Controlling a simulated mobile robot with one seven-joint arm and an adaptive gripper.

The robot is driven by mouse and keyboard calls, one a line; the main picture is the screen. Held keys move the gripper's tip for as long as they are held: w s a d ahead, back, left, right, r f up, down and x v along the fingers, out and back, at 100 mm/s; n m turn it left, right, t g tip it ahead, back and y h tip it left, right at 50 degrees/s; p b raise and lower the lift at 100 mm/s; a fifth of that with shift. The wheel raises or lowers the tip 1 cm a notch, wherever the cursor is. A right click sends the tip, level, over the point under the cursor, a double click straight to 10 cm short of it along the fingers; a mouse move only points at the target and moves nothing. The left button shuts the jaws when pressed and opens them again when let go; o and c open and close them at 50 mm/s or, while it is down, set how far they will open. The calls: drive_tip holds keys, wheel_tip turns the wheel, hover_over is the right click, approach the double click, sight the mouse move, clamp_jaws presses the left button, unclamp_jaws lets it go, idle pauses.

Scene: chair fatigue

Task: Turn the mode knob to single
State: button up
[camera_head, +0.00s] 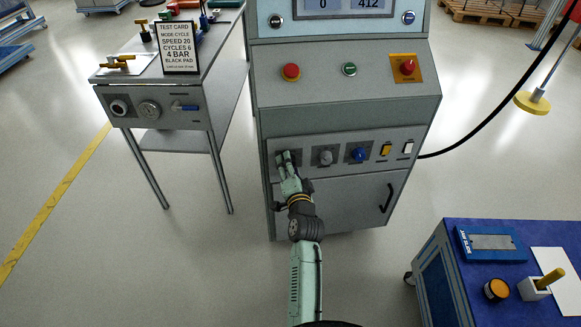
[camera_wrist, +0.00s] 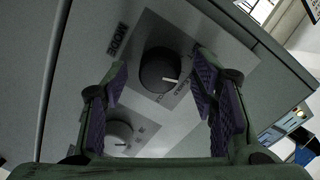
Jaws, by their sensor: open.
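The mode knob (camera_wrist: 158,72) is a round dark knob with a white pointer line, on a light plate marked MODE in the wrist view. My gripper (camera_wrist: 162,80) is open, one purple-padded finger on each side of the knob, with visible gaps. In the head view my gripper (camera_head: 287,160) is at the left end of the cabinet's lower control panel (camera_head: 307,150) and mostly hides the knob.
A grey knob (camera_head: 325,157), a blue knob (camera_head: 358,155), a yellow switch (camera_head: 385,149) and a white switch (camera_head: 408,148) sit right of my gripper. A red button (camera_head: 291,71) is above. A side table (camera_head: 205,80) stands left, a blue cart (camera_head: 430,265) lower right.

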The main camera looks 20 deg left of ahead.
drive_tip(key=v, duration=0.7)
drive_tip(key=shift+s, duration=0.2)
drive_tip(key=shift+d+r, duration=0.1)
